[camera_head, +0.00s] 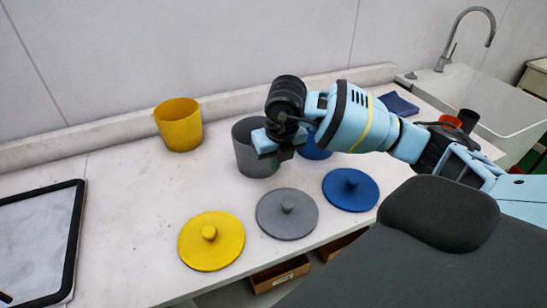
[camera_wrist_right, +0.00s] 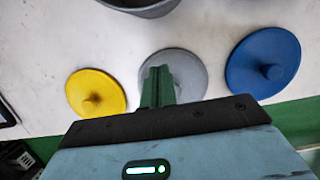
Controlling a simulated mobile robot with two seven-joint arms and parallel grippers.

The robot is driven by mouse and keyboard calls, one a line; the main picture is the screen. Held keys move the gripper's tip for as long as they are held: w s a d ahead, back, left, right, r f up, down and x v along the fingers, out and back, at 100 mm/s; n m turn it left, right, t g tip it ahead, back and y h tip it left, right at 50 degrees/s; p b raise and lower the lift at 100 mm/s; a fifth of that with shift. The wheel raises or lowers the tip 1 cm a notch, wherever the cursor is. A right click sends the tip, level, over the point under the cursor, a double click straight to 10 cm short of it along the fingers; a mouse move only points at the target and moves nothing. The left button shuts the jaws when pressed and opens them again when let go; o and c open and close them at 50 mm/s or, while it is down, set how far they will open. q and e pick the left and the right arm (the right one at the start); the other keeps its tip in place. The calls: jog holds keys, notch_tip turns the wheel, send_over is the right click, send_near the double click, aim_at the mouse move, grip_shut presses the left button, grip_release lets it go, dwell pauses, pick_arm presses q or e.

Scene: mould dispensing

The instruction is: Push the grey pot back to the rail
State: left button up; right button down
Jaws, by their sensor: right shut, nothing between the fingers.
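The grey pot (camera_head: 252,158) stands upright on the white counter, with a clear gap between it and the raised rail (camera_head: 225,103) along the wall. My right gripper (camera_head: 276,150) is shut and empty, at the front right of the grey pot and overlapping it in the head view. I cannot tell whether it touches the pot. In the right wrist view the shut fingers (camera_wrist_right: 158,82) show over the grey lid, and the pot's lower edge (camera_wrist_right: 145,8) shows at the top. My left gripper is not in view.
A yellow pot (camera_head: 179,126) stands at the left near the rail. A blue pot (camera_head: 315,149) is partly hidden behind my right arm. Yellow (camera_head: 211,250), grey (camera_head: 287,222) and blue (camera_head: 350,196) lids lie in front. A black-rimmed tray (camera_head: 78,225) is at left, a sink (camera_head: 480,95) at right.

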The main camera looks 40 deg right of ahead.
aim_at(248, 164)
jog(key=x, duration=0.8)
jog(key=shift+w+d+r, duration=0.1)
jog(key=shift+w, duration=0.45)
jog(key=shift+w+d+r, duration=0.15)
jog(key=shift+w, duration=0.4)
jog(key=shift+w+d, duration=0.2)
jog(key=shift+w, duration=0.6)
